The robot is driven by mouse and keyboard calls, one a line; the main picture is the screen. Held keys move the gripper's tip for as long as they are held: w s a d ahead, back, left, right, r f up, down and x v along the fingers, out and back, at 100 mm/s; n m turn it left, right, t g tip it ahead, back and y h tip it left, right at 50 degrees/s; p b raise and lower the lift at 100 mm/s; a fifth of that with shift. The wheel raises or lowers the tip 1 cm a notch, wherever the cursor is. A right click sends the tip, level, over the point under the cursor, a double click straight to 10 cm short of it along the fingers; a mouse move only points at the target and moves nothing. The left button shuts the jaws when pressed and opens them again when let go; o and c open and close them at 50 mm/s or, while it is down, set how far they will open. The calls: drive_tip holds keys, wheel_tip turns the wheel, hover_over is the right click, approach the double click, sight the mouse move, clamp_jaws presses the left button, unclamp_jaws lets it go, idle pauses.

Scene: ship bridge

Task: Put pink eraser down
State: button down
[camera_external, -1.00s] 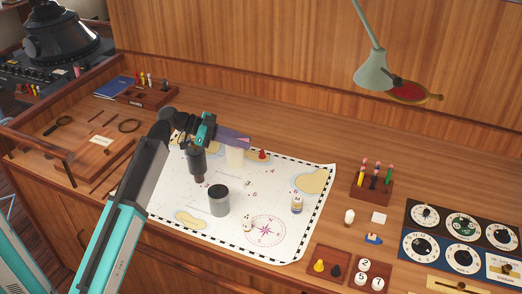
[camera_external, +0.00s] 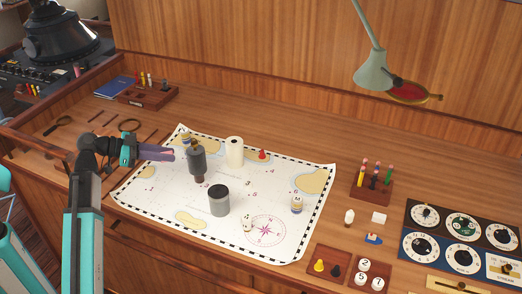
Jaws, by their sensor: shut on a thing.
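My gripper (camera_external: 168,153) is over the left part of the chart (camera_external: 178,181), beside the dark grey bottle-like piece (camera_external: 197,160). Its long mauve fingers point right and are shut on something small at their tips. This is most likely the pink eraser, but it is too small to tell apart from the fingers. I see no pink eraser lying elsewhere on the desk.
A cream cylinder (camera_external: 235,151) and a dark grey canister (camera_external: 219,200) stand on the chart. A red pawn (camera_external: 262,155) stands at its back edge. A magnifying glass (camera_external: 129,125) lies at left. The chart's front left is clear.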

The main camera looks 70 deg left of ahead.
drive_tip(key=s+f+n+y+b, duration=0.1)
drive_tip(key=s+f+b, duration=0.1)
drive_tip(key=s, duration=0.5)
drive_tip(key=f, duration=0.9)
drive_tip(key=shift+d+f, duration=0.15)
drive_tip(key=shift+d, duration=0.2)
drive_tip(key=shift+w+a+p, duration=0.1)
drive_tip(key=shift+p, duration=0.2)
drive_tip(key=shift+w+a+p, duration=0.25)
drive_tip(key=shift+a+p, duration=0.1)
drive_tip(key=shift+p, duration=0.2)
drive_tip(key=shift+w+a+p, duration=0.5)
drive_tip(key=shift+a+p, duration=0.2)
drive_tip(key=shift+p, duration=0.35)
drive_tip(key=shift+w+a+p, duration=0.1)
drive_tip(key=shift+a+p, duration=0.05)
drive_tip(key=shift+p, duration=0.55)
drive_tip(key=p, duration=0.4)
drive_tip(key=w+a+p, duration=0.1)
drive_tip(key=p, duration=0.3)
drive_tip(key=shift+w+a, duration=0.15)
drive_tip(key=shift+a, duration=0.15)
